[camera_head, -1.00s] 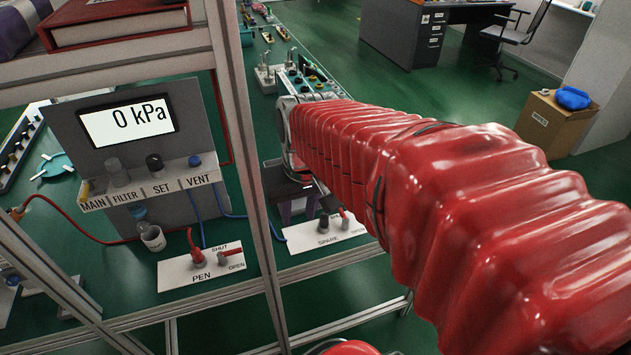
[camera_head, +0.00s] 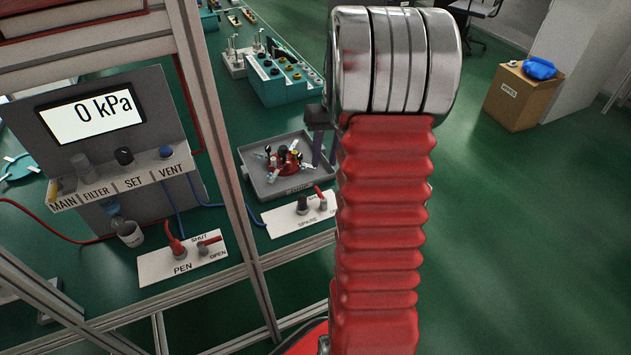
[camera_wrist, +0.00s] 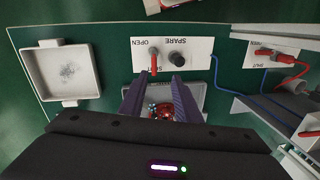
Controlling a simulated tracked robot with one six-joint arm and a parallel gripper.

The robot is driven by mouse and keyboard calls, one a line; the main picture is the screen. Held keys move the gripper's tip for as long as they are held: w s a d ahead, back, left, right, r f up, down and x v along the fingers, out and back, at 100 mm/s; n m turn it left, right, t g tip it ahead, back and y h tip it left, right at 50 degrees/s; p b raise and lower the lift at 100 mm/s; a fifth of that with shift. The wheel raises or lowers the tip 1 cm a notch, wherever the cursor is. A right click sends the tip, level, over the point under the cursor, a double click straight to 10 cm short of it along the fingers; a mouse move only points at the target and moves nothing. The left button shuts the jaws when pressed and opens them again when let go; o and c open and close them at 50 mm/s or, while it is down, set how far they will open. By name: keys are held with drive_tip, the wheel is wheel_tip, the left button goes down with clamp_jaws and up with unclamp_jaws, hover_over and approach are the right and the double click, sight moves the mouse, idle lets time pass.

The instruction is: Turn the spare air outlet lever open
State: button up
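The spare air outlet plate (camera_head: 285,222) is white, with a dark fitting and a red lever (camera_head: 318,193). In the wrist view the plate (camera_wrist: 202,47) appears upside down. There the red lever (camera_wrist: 154,65) points down the picture, toward the tray side, and the word OPEN is at its upper left. The shut-side label is mostly covered. My gripper (camera_wrist: 158,87) has two purple fingers spread apart with nothing between them. The fingertips appear just below the lever in that view, apart from it. In the head view my arm hides most of the gripper.
A grey tray (camera_head: 254,185) with small parts lies behind the spare plate. The pen outlet plate (camera_head: 155,268) is to the left, under the panel reading 0 kPa (camera_head: 90,115). A frame post (camera_head: 225,150) stands between.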

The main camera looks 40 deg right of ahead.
sight(320, 196)
drive_tip(key=w+d+n, duration=0.1)
drive_tip(key=w+d, duration=0.1)
drive_tip(key=d, duration=0.1)
drive_tip(key=shift+d+r+n+y, duration=0.1)
drive_tip(key=shift+r+n+y, duration=0.1)
drive_tip(key=shift+n+y, duration=0.15)
drive_tip(key=x, duration=1.4)
drive_tip(key=shift+w+d, duration=0.1)
drive_tip(key=shift+w, duration=0.1)
drive_tip(key=shift+c, duration=0.3)
clamp_jaws()
